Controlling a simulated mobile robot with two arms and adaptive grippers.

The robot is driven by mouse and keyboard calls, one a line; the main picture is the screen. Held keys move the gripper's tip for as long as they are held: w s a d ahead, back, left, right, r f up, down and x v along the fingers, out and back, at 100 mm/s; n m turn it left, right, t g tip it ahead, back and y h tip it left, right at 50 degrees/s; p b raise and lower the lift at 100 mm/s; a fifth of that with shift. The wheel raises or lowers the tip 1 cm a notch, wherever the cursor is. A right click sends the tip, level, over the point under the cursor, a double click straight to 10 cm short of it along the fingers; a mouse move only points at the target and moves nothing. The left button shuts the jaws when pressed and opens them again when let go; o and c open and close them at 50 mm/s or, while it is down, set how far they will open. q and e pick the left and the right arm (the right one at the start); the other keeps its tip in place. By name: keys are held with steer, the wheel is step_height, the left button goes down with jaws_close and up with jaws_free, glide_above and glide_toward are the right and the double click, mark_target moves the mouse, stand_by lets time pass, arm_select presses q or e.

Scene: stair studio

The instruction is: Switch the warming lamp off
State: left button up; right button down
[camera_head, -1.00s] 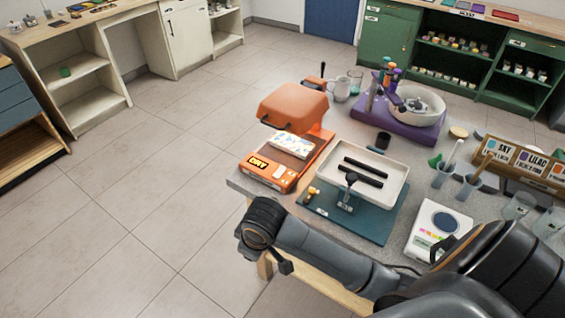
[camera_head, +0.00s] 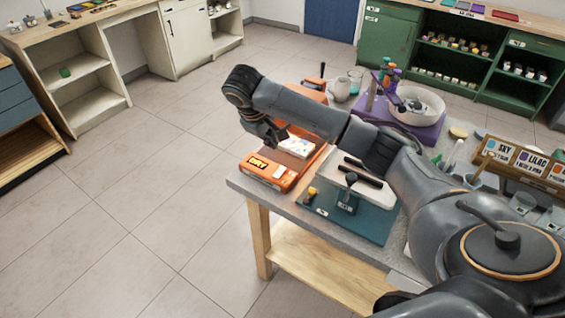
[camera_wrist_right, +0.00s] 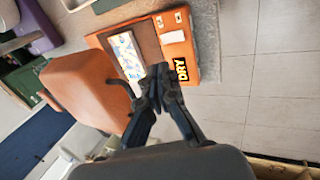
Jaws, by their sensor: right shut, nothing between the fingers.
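The warming lamp is an orange unit (camera_head: 264,174) with a black-and-yellow DRY label, at the near left corner of the table. Its orange hood (camera_wrist_right: 88,92) is raised; in the head view my right arm covers most of it. A patterned tile (camera_wrist_right: 126,56) lies on its bed. A pale panel (camera_wrist_right: 173,37) and small pale controls show on the front strip in the wrist view; I cannot tell the switch position. My right gripper (camera_wrist_right: 160,78) is shut and empty, over the unit near the tile and DRY label. It also shows in the head view (camera_head: 274,140). My left gripper is out of view.
A white tray with black bars (camera_head: 388,191) on a teal board (camera_head: 372,221) stands right of the lamp. A purple wheel with a white bowl (camera_head: 428,132) is behind. Labelled boxes (camera_head: 530,162) stand at the right. The floor left of the table is clear.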

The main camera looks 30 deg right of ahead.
mark_target(283, 168)
steer(key=shift+f, duration=0.1)
steer(key=p+x, duration=0.2)
steer(key=x, duration=1.2)
steer(key=shift+p, duration=0.3)
steer(key=shift+w+d+f+y, duration=0.1)
steer(key=shift+d+f+y, duration=0.15)
steer(key=shift+y, duration=0.15)
steer(key=shift+a+r+p, duration=0.25)
steer(key=shift+a+p, duration=0.15)
steer(key=shift+p, duration=0.25)
steer(key=shift+s+a+p, duration=0.35)
